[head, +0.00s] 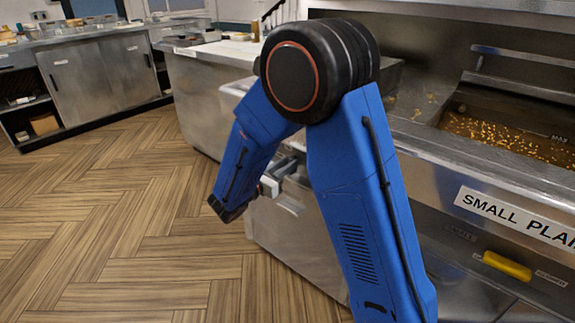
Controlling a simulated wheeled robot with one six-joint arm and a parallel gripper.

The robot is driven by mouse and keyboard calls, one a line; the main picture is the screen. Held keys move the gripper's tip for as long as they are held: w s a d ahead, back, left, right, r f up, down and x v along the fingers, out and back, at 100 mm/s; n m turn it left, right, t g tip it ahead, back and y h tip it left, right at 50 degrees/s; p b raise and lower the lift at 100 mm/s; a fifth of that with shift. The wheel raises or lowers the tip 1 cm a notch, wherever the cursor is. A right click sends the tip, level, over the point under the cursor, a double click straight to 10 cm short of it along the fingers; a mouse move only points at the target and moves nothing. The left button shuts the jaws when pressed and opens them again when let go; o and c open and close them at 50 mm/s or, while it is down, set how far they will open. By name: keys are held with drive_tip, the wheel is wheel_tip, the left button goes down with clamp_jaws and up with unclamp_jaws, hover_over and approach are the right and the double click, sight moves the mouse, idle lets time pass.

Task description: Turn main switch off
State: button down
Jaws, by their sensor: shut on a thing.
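My gripper (284,173) shows in the middle of the head view, in front of the steel fryer front (296,232). It points right, toward the front panel, and part of it is behind my blue arm. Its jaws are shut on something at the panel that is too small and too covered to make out. I cannot pick out the main switch for sure; my arm covers part of the panel.
A yellow handle (507,265) with small labels beside it is on the fryer front at right, below a sign reading "SMALL PLAI" (515,216). Above is a vat of oil with frying bits (510,137). Steel cabinets (103,75) stand at far left. The wooden floor (110,215) at left is clear.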

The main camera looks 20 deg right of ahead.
drive_tip(key=shift+m, duration=0.3)
drive_tip(key=m, duration=0.4)
drive_tip(key=s+m, duration=0.1)
drive_tip(key=m, duration=0.4)
drive_tip(key=f+m, duration=0.1)
drive_tip(key=m, duration=0.3)
drive_tip(key=shift+s+d+f, duration=0.1)
drive_tip(key=shift+s+d, duration=0.1)
drive_tip(key=shift+d, duration=0.2)
drive_tip(key=shift+f+m, duration=0.15)
drive_tip(key=shift+m, duration=0.95)
drive_tip(key=shift+f+m, duration=0.15)
drive_tip(key=shift+m, duration=0.95)
drive_tip(key=c, duration=1.6)
unclamp_jaws()
drive_tip(key=shift+c, duration=0.2)
